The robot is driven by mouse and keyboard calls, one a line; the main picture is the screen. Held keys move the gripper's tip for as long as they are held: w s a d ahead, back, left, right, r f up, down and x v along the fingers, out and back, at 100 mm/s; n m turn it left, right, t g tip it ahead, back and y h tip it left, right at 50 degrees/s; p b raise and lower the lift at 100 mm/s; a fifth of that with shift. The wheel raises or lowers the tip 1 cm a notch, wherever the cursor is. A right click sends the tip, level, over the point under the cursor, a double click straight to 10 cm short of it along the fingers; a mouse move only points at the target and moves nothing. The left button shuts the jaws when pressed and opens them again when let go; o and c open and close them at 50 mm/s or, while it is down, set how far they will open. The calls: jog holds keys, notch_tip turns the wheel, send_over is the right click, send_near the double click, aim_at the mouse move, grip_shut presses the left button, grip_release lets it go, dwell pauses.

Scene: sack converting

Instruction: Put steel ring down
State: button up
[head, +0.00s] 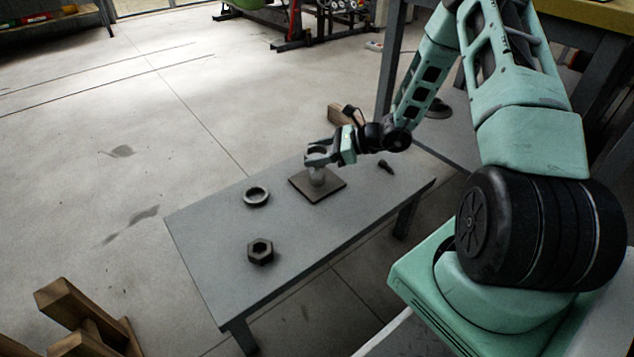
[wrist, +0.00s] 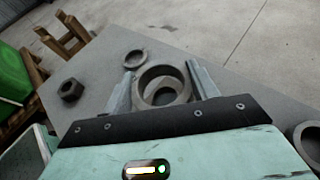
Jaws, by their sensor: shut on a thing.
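My gripper (head: 319,157) is shut on a steel ring (wrist: 147,85), a grey ring lying roughly flat between the two fingers in the wrist view. In the head view the gripper is over a square brown plate (head: 333,188) with a pale upright post (head: 317,176) on it. The held ring is at or just above the post's top; I cannot tell whether it is around it. Through the ring's hole a paler round shape shows in the wrist view. A second grey ring (head: 256,203) lies flat on the table, also visible in the wrist view (wrist: 134,66).
The grey table (head: 205,240) also bears a dark hex nut (head: 260,258) near the front and a small dark bolt (head: 386,166) right of the plate. Wooden blocks (head: 75,305) stand on the floor at lower left.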

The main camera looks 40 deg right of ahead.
aim_at(317, 174)
notch_tip(317, 174, down, 8)
jog(key=b, duration=0.3)
jog(key=shift+r, duration=0.25)
jog(key=shift+f+b, duration=0.15)
jog(key=shift+b, duration=0.15)
jog(key=o, duration=1.3)
